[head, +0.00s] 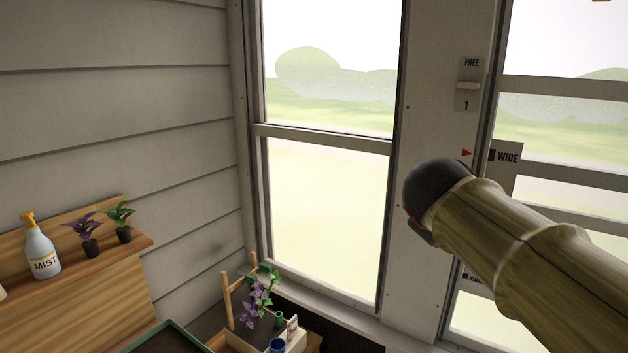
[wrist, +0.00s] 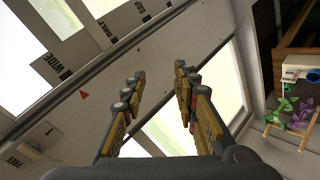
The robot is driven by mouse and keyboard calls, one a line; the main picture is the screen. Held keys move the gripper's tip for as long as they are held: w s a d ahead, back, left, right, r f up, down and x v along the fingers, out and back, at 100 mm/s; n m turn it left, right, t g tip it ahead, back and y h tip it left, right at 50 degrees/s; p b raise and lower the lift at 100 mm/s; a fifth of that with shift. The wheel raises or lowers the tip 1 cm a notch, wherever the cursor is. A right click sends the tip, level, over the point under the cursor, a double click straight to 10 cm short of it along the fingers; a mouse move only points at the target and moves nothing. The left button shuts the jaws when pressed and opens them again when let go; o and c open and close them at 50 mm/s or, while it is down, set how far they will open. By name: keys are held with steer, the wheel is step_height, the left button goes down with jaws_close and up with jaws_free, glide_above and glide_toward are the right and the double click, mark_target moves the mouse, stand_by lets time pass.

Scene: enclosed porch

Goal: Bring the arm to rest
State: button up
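My gripper (wrist: 160,75) shows in the wrist view with its two fingers apart and nothing between them. Beyond the fingers are the pale window frame and wall post, with no contact visible. In the head view, part of my arm (head: 530,240) reaches in from the lower right, its dark rounded end in front of the post between the windows. The gripper fingers cannot be made out in the head view.
A switch marked FREE and 1 (head: 467,86) and a WIDE label (head: 507,157) are near my arm. A planter box (head: 296,341) stands low by the window. A spray bottle (head: 41,247) and two potted plants (head: 90,247) stand on a wooden shelf (head: 140,243) at left.

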steer(key=s+a+f+m+g+y, duration=0.2)
steer(key=s+a+f+m, duration=0.1)
steer(key=s+f, duration=0.9)
steer(key=s+a+f+m+g+y, duration=0.2)
steer(key=s+f+m+y, duration=0.1)
steer(key=s+f, duration=0.8)
steer(key=shift+s+a+f, duration=0.35)
steer(key=shift+s+a, duration=0.05)
steer(key=shift+s, duration=1.15)
